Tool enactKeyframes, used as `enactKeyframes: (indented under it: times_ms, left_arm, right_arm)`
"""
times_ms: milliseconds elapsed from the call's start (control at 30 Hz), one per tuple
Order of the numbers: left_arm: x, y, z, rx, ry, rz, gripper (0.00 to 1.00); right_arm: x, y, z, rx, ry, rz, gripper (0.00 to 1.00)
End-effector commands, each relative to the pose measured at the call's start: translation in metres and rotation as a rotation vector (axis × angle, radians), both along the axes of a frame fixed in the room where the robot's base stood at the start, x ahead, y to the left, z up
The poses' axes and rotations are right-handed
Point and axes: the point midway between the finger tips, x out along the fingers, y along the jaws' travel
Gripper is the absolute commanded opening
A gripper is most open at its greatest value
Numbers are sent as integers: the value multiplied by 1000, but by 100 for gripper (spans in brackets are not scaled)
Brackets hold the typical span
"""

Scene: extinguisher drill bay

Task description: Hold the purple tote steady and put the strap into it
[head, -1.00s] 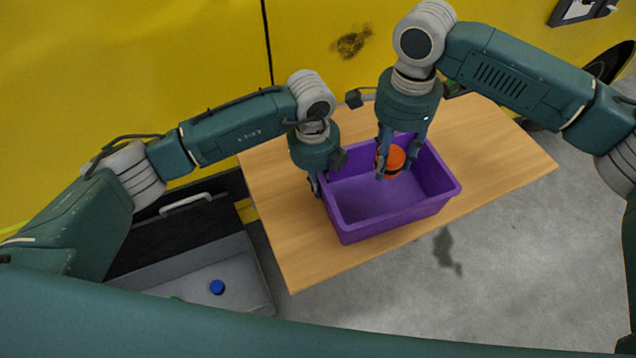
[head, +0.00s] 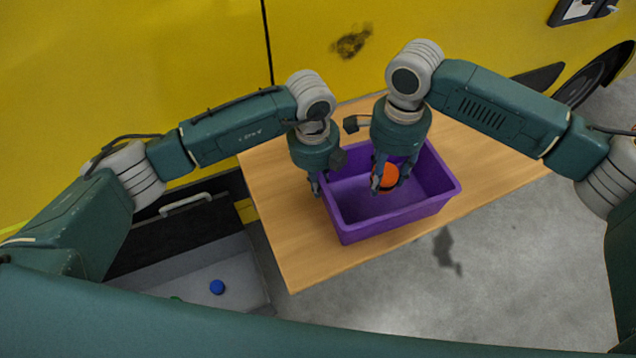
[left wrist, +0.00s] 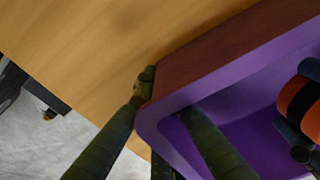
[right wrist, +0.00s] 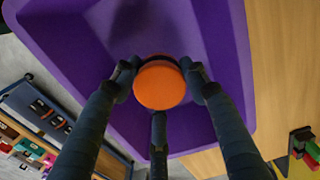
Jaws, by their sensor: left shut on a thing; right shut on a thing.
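The purple tote (head: 395,224) stands upright on the wooden table. My left gripper (head: 317,188) is shut on the tote's left wall, with fingers on both sides of it in the left wrist view (left wrist: 170,105). My right gripper (head: 387,188) is shut on the strap, an orange roll with a dark band (head: 388,175). The strap shows between the fingers in the right wrist view (right wrist: 160,86) and at the right edge of the left wrist view (left wrist: 300,104). It is over the tote's opening; I cannot tell whether it touches the floor.
The wooden table (head: 283,245) has bare room left and right of the tote. A grey open drawer (head: 245,262) at lower left holds a blue ball (head: 217,287). The yellow vehicle (head: 180,50) stands behind the table. A red and green object (right wrist: 306,146) shows in the right wrist view.

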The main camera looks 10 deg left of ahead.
Motion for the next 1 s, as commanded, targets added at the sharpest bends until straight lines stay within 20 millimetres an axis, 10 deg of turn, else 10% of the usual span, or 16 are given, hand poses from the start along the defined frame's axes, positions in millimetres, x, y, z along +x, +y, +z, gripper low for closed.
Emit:
enactKeyframes:
  times_ms: [133,167,267,667,1000]
  left_arm:
    - [0,0,0,0,-1,0,0]
    - [0,0,0,0,-1,0,0]
    - [0,0,0,0,-1,0,0]
    - [0,0,1,0,0,0,0]
    - [0,0,1,-1,0,0,0]
  right_arm:
    - [0,0,1,1,-1,0,11]
    - [0,0,1,1,-1,0,46]
    - [0,0,1,1,-1,0,66]
    - [1,0,7,1,-2,-1,66]
    - [1,1,74,3,-3,1,66]
